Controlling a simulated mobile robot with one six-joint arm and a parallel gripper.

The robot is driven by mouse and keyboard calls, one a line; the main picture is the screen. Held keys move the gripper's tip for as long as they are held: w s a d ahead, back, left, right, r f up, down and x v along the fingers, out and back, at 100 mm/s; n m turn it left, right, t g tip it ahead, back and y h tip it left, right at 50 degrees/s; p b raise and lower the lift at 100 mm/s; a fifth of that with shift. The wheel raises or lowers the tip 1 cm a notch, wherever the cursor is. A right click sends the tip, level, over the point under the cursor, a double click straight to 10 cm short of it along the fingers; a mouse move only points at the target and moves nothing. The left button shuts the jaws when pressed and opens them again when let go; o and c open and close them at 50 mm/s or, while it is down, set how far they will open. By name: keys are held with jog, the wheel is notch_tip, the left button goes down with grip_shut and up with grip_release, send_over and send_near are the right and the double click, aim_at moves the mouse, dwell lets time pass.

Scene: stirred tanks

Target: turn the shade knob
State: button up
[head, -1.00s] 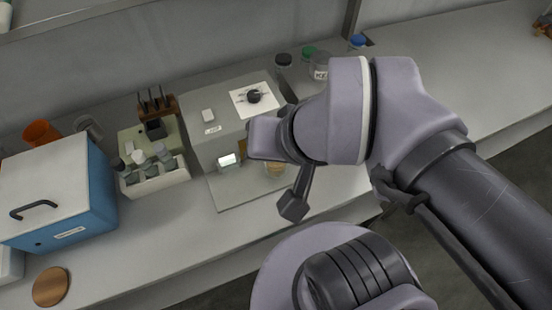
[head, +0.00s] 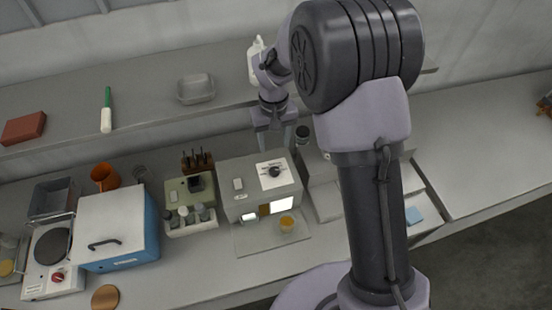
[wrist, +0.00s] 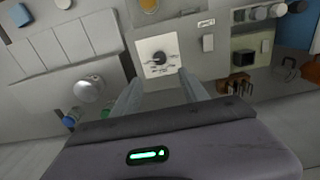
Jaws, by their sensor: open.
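A black round knob (head: 275,171) sits on a white dial plate on top of a grey box (head: 238,205); its label is too small to read. The wrist view also shows this knob (wrist: 159,57), with a light pointer mark and printing around it. My gripper (head: 274,143) is open and empty, above and behind the box in the head view. In the wrist view my two fingers (wrist: 160,88) stand apart on either side of the line to the knob, touching nothing. The knob is in clear sight.
A small cup of orange liquid (head: 287,222) stands before the box, beside a bright panel. A vial rack (head: 190,222) and a blue-sided box (head: 150,235) stand to the left. A shelf (head: 150,105) runs behind my gripper. A round silver object (wrist: 89,89) shows in the wrist view.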

aim_at(275, 170)
notch_tip(275, 170, down, 14)
jog(key=shift+r+b, duration=0.1)
jog(key=shift+b, duration=0.2)
jog(key=shift+c, duration=0.2)
grip_shut()
